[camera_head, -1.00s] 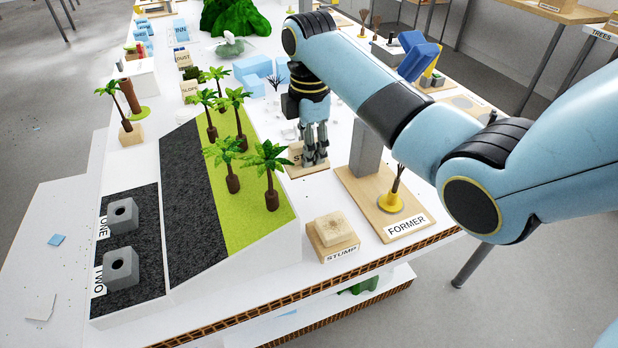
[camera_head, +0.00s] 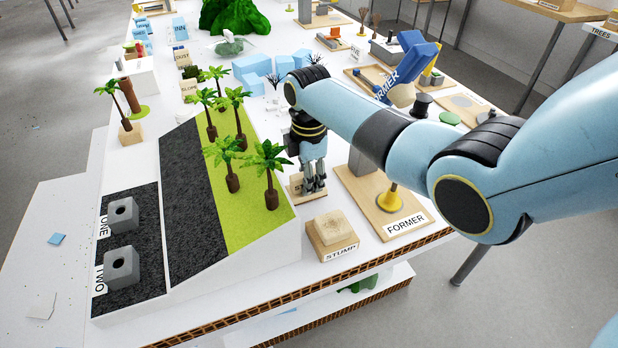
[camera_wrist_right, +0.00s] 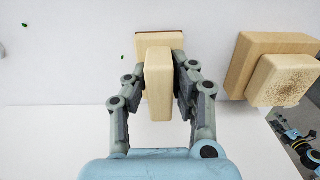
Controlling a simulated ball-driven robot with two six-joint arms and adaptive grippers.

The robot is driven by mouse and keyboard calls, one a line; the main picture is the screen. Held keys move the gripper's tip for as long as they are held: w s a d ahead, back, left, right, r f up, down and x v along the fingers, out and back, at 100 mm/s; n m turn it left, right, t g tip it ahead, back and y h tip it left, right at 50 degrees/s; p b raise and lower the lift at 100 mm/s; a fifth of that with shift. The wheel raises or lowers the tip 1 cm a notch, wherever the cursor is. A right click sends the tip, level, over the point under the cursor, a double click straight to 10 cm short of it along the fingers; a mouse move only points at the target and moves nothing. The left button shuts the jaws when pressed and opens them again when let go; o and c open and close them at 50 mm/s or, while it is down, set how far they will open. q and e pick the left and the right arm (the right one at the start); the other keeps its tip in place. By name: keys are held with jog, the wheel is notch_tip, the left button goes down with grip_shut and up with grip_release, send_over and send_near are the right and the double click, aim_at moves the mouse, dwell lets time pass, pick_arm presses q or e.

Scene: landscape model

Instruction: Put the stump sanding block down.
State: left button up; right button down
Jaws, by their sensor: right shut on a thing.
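My right gripper (camera_head: 314,182) points straight down over the white table, with its fingers closed on a pale wooden sanding block. In the right wrist view the gripper (camera_wrist_right: 160,92) pinches the block's narrow raised grip (camera_wrist_right: 158,82) from both sides. The block's wider base (camera_wrist_right: 145,42) shows behind it, with a thin brown edge. In the head view the sanding block (camera_head: 296,188) is low at the fingertips, partly hidden. I cannot tell whether it touches the table. A wooden block labelled STUMP (camera_head: 334,243) stands nearer the front edge, apart from the gripper. My left gripper is not in view.
A board labelled FORMER (camera_head: 385,218) with a grey post and yellow-based tool lies close right of the gripper. A sloped model (camera_head: 262,217) with palm trees stands left. The STUMP block also shows at right in the wrist view (camera_wrist_right: 245,72). Bare white table lies around the held block.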

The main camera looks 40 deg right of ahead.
jog(key=shift+f, duration=0.15)
jog(key=c, duration=1.1)
grip_release()
jog(key=shift+r, duration=0.5)
notch_tip(320, 180, up, 11)
jog(key=shift+r+p, duration=0.15)
jog(key=shift+p, duration=0.5)
